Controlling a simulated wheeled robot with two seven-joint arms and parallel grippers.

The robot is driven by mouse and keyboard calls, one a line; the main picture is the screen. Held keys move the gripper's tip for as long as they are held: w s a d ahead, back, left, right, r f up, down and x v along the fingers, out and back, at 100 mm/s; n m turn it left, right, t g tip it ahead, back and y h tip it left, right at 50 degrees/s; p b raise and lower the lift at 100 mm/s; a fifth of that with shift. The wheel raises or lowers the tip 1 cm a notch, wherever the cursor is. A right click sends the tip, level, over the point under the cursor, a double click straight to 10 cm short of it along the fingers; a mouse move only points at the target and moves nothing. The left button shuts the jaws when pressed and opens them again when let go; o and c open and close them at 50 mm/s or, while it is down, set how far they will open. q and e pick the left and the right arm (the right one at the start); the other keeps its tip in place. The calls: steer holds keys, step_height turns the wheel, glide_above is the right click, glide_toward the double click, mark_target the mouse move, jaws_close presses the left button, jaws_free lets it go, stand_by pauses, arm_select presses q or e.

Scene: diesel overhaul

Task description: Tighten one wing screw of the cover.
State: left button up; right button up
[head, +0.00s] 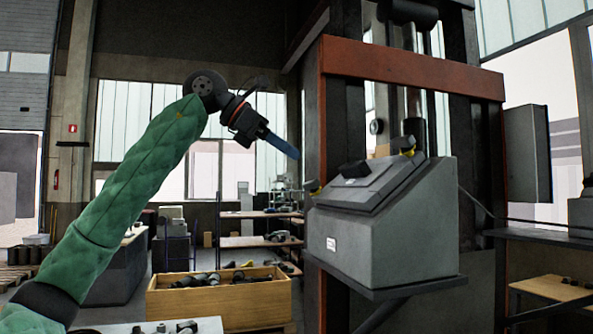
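The cover (372,189) is a dark sloped panel on top of a grey box (385,244), which sits on a shelf of the press. A small wing screw with a yellow part (408,153) is at the cover's upper right corner. Another wing screw (315,188) is at its left edge. How far either is screwed in is too small to tell. My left gripper (294,154) hangs in the air to the upper left of the cover, apart from it. Its blue fingers overlap in this view, so their opening does not show. My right gripper is out of view.
The press frame with its red-brown crossbeam (410,73) rises behind the box. A wooden crate (215,304) with dark parts stands below my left arm. A wooden-topped bench (552,288) is at the right. The air between my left gripper and the cover looks clear.

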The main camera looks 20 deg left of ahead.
arm_select(q)
steer(key=f+n+y+b, duration=0.1)
steer(key=n+y, duration=0.1)
steer(key=n, duration=0.6)
steer(key=d+n+t+y+b, duration=0.1)
steer(key=n+y, duration=0.1)
steer(key=n, duration=0.7)
steer(key=w+f+n+y+b, duration=0.1)
steer(key=n+y+b, duration=0.1)
steer(key=n, duration=0.7)
steer(key=shift+d+f+y, duration=0.25)
steer(key=shift+f+y, duration=0.1)
steer(key=shift+y, duration=0.25)
steer(key=shift+w+d+f, duration=0.15)
steer(key=shift+f, duration=0.05)
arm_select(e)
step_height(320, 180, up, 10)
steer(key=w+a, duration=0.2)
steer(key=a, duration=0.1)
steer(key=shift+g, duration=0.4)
